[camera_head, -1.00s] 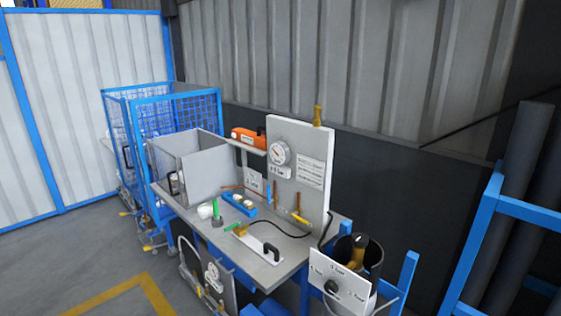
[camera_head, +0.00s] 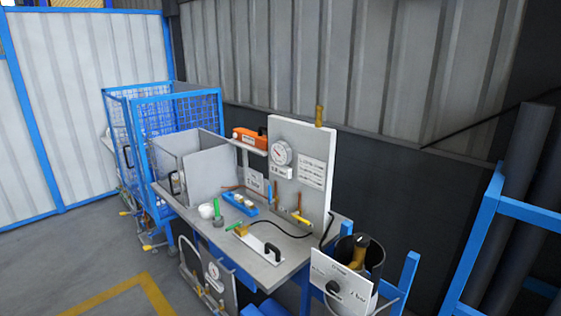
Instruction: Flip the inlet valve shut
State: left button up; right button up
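Neither of my grippers is in view. A grey upright panel (camera_head: 313,146) stands on the workbench (camera_head: 292,258) and carries a round gauge (camera_head: 281,153) and a text label. A yellow lever (camera_head: 302,218) sticks out low on the panel's front, below a short orange-brown pipe (camera_head: 299,201). A blue-and-orange pipe piece (camera_head: 274,194) stands to its left. A brass fitting (camera_head: 319,115) tops the panel. I cannot tell for certain which of these is the inlet valve.
The bench also holds a green-topped item (camera_head: 217,211), a blue tray (camera_head: 240,203), a black-handled plate (camera_head: 272,250), an open grey box (camera_head: 205,172) and an orange case (camera_head: 249,138). A blue mesh cage (camera_head: 180,108) stands behind left. A blue rack (camera_head: 480,240) is at right. Floor at left is clear.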

aim_at(271, 201)
jog(key=i+z, duration=0.1)
jog(key=z, duration=0.4)
jog(key=i+j+z, duration=0.2)
jog(key=j, duration=0.15)
jog(key=i+j+z, duration=0.15)
jog(key=j, duration=0.2)
jog(key=i+j+z, duration=0.2)
jog(key=j, duration=0.15)
jog(key=j+z, duration=0.15)
jog(key=j, duration=0.25)
jog(key=i+j, duration=0.1)
jog(key=j, duration=0.2)
jog(key=i+j, duration=0.1)
jog(key=j, duration=0.2)
jog(key=i+j, duration=0.1)
jog(key=j, duration=0.2)
